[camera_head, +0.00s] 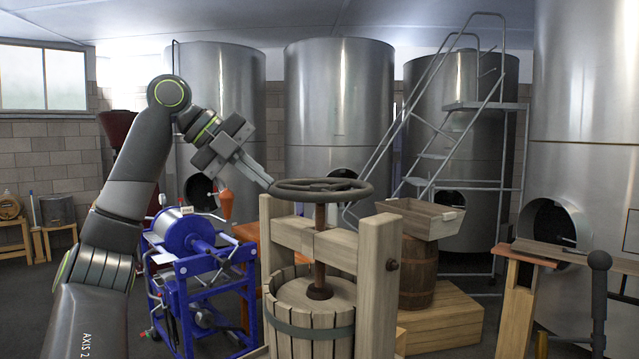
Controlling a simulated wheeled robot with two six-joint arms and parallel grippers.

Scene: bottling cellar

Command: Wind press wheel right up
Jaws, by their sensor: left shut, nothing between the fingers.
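The press wheel (345,186) is a dark flat ring on top of a rusty vertical screw (320,218). The screw passes down through the crossbeam of the wooden press frame (375,280) to a round wooden plate in the slatted basket (312,330). My left gripper (262,178) comes in from the upper left, with its shut, empty fingers pointing down at the wheel's left rim. The fingertips are at or very close to the rim; I cannot tell whether they touch. My right gripper is not in view.
A blue machine with a metal drum (185,232) stands left of the press. A wooden crate (418,217) rests on a barrel (417,272) behind it at right. A wooden bench (520,258) is at far right. Steel tanks (339,105) and a metal stair (440,140) line the back.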

